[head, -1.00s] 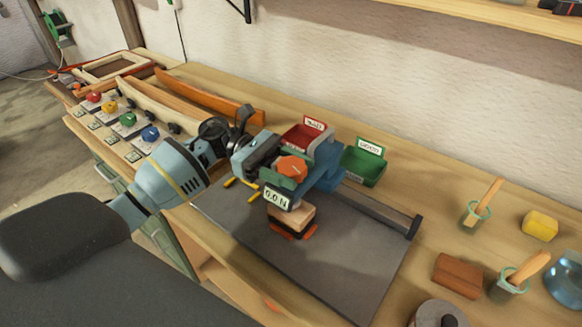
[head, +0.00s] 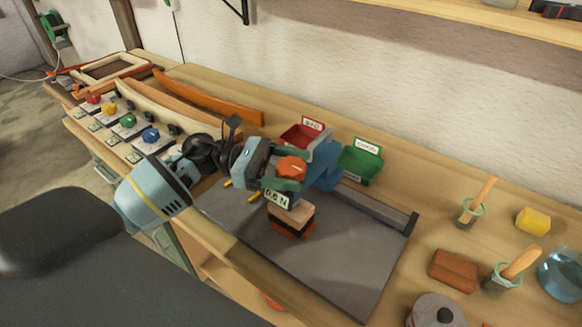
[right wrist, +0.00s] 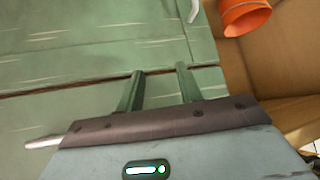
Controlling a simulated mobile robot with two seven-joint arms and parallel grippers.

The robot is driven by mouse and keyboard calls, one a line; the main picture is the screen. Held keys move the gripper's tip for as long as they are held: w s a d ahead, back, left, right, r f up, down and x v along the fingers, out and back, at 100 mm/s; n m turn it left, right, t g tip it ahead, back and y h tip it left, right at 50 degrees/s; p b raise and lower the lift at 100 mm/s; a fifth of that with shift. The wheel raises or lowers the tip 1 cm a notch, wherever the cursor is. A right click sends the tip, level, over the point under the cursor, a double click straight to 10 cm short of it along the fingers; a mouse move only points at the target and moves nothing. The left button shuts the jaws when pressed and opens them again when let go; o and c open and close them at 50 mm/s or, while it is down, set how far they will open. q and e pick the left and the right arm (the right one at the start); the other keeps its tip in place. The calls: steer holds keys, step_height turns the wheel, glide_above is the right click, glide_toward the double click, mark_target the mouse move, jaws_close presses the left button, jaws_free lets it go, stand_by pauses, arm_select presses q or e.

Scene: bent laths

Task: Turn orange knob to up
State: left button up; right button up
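The orange knob (head: 291,167) is on the front of a blue bench device (head: 322,168), above a small display (head: 278,198) marked in N. My left gripper (head: 289,169) comes in from the left, its green fingers on either side of the knob. The fingers look very close to the knob, but I cannot tell whether they press on it. The knob's pointer is partly hidden, so its direction is unclear. My right gripper (right wrist: 160,88) has its fingers apart, with nothing between them, in front of green drawer fronts (right wrist: 80,50).
Red (head: 303,136) and green (head: 361,163) bins stand behind. Left are bent laths (head: 205,98) and a row of coloured knobs (head: 128,120). Jars (head: 472,211) stand at right. An orange cup-like object (right wrist: 245,16) shows.

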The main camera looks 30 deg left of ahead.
arm_select(q)
steer(key=shift+s+a+f, duration=0.1)
steer(key=shift+a+f, duration=0.15)
steer(key=shift+a, duration=0.25)
steer(key=b+v, duration=0.2)
steer(key=v, duration=0.5)
steer(key=shift+r, duration=0.25)
arm_select(e)
steer(key=f, duration=0.1)
steer(key=s+f, duration=0.1)
steer(key=f, duration=0.1)
steer(key=shift+s+a+g, duration=0.25)
steer(key=shift+s+g, duration=0.05)
steer(key=shift+s, duration=0.05)
arm_select(q)
steer(key=shift+d, duration=0.1)
arm_select(e)
steer(key=shift+s+d+f, duration=0.1)
steer(key=shift+s, duration=0.05)
